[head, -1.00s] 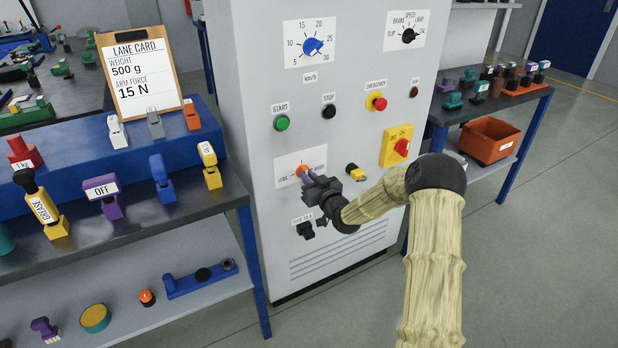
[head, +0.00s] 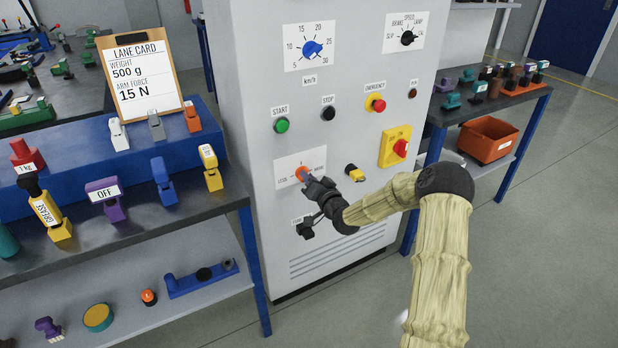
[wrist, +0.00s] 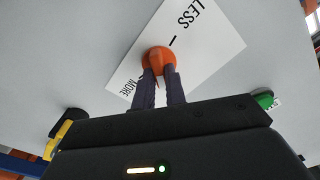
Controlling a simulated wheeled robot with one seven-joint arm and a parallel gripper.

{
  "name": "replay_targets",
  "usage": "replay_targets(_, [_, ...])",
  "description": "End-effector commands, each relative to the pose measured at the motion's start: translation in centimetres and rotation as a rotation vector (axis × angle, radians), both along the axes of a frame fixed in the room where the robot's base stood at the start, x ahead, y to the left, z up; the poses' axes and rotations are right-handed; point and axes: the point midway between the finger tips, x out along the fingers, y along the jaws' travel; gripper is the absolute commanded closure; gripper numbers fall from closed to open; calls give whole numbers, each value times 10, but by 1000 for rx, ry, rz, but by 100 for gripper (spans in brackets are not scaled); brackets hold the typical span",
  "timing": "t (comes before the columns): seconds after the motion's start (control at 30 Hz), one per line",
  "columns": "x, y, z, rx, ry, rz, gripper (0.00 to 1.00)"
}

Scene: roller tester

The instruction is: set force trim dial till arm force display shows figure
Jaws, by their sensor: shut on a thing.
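The force trim dial is an orange knob (head: 302,174) on a white plate (head: 287,170) marked LESS and MORE, on the grey cabinet's front. My gripper (head: 308,179) is at the dial, its fingers shut on the knob. In the wrist view the orange dial (wrist: 158,60) sits between the two dark fingertips (wrist: 158,78), with a dark mark on the plate beside it. The lane card (head: 139,75) at the left reads weight 500 g and arm force 15 N. I see no arm force display in these views.
The cabinet also carries a green start button (head: 281,125), a black stop button (head: 328,113), a red emergency button (head: 377,104), a blue speed dial (head: 312,48) and a yellow switch (head: 395,146). A shelf bench (head: 120,225) with several weights and tools stands at the left.

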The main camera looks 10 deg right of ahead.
Motion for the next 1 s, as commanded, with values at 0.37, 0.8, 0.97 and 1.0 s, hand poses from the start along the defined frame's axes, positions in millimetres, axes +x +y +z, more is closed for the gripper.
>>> replay_targets(0.37, [0, -2, -2, 45, 17, -2, 100])
replay_targets(0.8, [0, -1, -1, 43, 16, -1, 65])
replay_targets(0.97, [-1, -1, -1, 43, 16, -1, 65])
replay_targets(1.0, [-2, -1, -1, 43, 16, -1, 65])
